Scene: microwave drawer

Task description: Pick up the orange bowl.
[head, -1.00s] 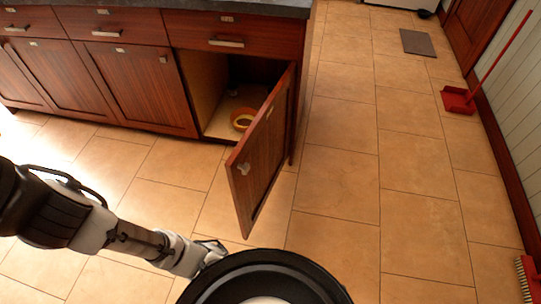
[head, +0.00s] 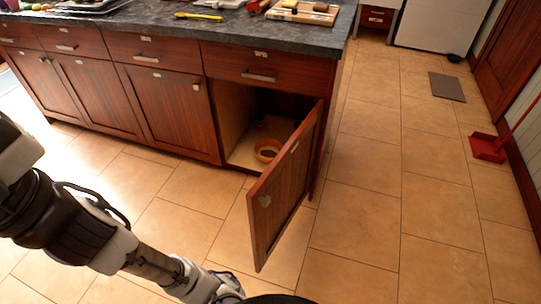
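The orange bowl (head: 268,147) sits on the floor of the open lower cabinet (head: 243,152), near the front and beside the door. Something small and dark shows inside or just behind it. The wooden cabinet door (head: 285,190) stands swung open toward me, to the right of the bowl. My gripper (head: 228,286) is at the bottom of the head view, low in front of the cabinet and well apart from the bowl. Its fingers are small and partly cut off by my own body, so I cannot see whether they are open.
The dark countertop (head: 130,33) above holds a yellow-handled tool (head: 199,16), a wooden board (head: 303,11) and other items. A red dustpan (head: 488,147) and a grey mat (head: 446,87) lie on the right. The tiled floor (head: 370,200) right of the door is clear.

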